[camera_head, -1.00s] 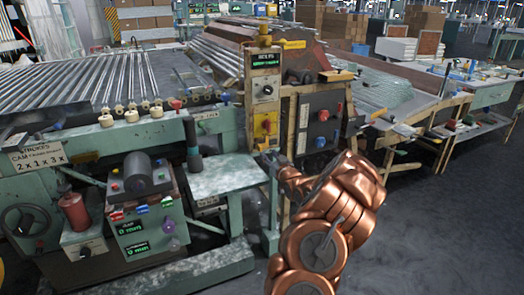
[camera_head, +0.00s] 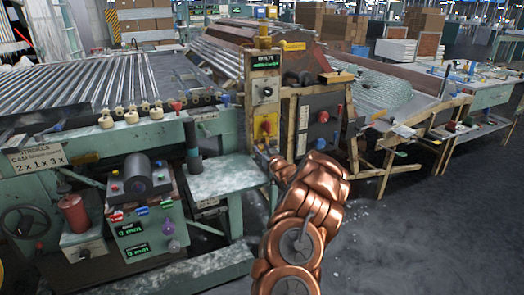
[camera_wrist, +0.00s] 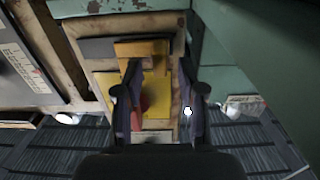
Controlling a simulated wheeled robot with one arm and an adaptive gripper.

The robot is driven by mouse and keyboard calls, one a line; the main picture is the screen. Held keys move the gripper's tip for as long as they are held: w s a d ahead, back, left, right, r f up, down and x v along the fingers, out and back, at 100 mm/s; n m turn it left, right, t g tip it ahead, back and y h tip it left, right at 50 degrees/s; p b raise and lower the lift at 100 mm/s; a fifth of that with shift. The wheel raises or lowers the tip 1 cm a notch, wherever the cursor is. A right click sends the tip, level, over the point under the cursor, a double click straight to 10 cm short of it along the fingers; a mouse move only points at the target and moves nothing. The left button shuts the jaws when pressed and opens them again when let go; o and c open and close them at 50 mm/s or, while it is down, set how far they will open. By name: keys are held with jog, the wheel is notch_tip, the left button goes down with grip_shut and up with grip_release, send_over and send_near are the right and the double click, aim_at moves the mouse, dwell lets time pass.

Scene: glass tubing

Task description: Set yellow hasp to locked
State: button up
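The yellow hasp (camera_head: 265,125) is a yellow plate with a red part, mounted on the wooden post below the grey dial panel. In the wrist view the yellow plate (camera_wrist: 155,93) lies beyond and between my two fingers, with the red part (camera_wrist: 137,108) close to the left finger. In the head view my gripper (camera_head: 262,155) is small, just below the hasp.
A dark box with a red knob (camera_head: 323,117) is mounted to the right. A pale green ledge (camera_head: 222,177) stands at left. Open floor (camera_head: 400,230) lies to the right.

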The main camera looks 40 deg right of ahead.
grip_shut()
dwell(0.6)
